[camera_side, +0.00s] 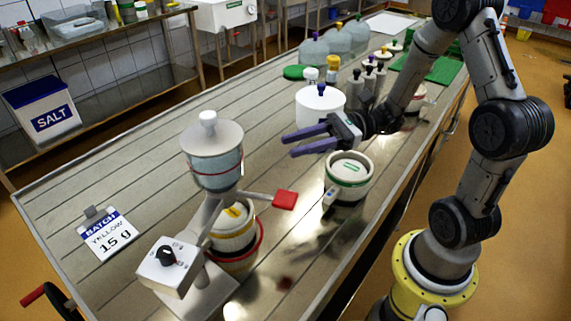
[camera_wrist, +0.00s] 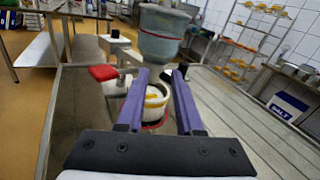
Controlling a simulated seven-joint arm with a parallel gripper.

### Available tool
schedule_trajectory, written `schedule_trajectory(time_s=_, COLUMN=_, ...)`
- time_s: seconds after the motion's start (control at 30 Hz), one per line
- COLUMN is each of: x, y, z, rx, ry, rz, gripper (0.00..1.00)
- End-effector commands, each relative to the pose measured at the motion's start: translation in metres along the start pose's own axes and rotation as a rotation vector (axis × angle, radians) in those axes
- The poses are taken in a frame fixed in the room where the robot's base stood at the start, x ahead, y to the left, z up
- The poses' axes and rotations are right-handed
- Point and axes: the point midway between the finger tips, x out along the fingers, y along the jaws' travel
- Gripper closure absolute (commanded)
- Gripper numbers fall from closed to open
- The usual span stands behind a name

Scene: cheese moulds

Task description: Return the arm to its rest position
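My gripper (camera_side: 308,140) has two purple fingers, which stand apart with nothing between them. It hangs above the steel table, level, pointing left toward the dosing machine (camera_side: 213,165). In the wrist view the open fingers (camera_wrist: 160,76) point toward the same machine, with a mould marked yellow (camera_wrist: 152,98) seen beyond the gap. In the side view that yellow-marked mould (camera_side: 232,233) stands under the machine's funnel. A white mould with a green band (camera_side: 348,178) stands on the table below and right of my gripper. My arm is bent and raised at the right.
Several small bottles (camera_side: 372,80) and large clear jars (camera_side: 314,53) are farther back. A red paddle (camera_side: 285,200) sticks out from the machine. The table's left part is clear around a batch card (camera_side: 108,235).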

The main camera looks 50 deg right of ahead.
Motion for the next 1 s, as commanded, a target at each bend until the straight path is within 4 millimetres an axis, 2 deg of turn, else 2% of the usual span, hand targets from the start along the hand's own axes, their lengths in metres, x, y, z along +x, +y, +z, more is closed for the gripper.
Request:
schedule_trajectory(time_s=0.03, x=0.015, y=0.019, z=0.022, rx=-0.090, ry=0.017, rz=0.097, gripper=0.65)
schedule_trajectory(time_s=0.1, x=0.030, y=0.053, z=0.044, rx=-0.224, ry=0.068, rz=0.249, gripper=0.65)
schedule_trajectory(time_s=0.2, x=0.035, y=0.107, z=0.060, rx=-0.443, ry=0.171, rz=0.472, gripper=0.65)
schedule_trajectory(time_s=0.3, x=0.023, y=0.152, z=0.062, rx=-0.695, ry=0.300, rz=0.678, gripper=0.65)
schedule_trajectory(time_s=0.4, x=-0.003, y=0.179, z=0.056, rx=-0.978, ry=0.447, rz=0.852, gripper=0.65)
schedule_trajectory(time_s=0.53, x=-0.042, y=0.181, z=0.048, rx=-1.345, ry=0.649, rz=1.008, gripper=0.65)
schedule_trajectory(time_s=0.7, x=-0.084, y=0.151, z=0.049, rx=-1.712, ry=0.902, rz=1.116, gripper=0.65)
schedule_trajectory(time_s=0.83, x=-0.103, y=0.129, z=0.049, rx=-1.833, ry=1.032, rz=1.178, gripper=0.65)
schedule_trajectory(time_s=1.0, x=-0.109, y=0.114, z=0.049, rx=-1.897, ry=1.088, rz=1.212, gripper=0.65)
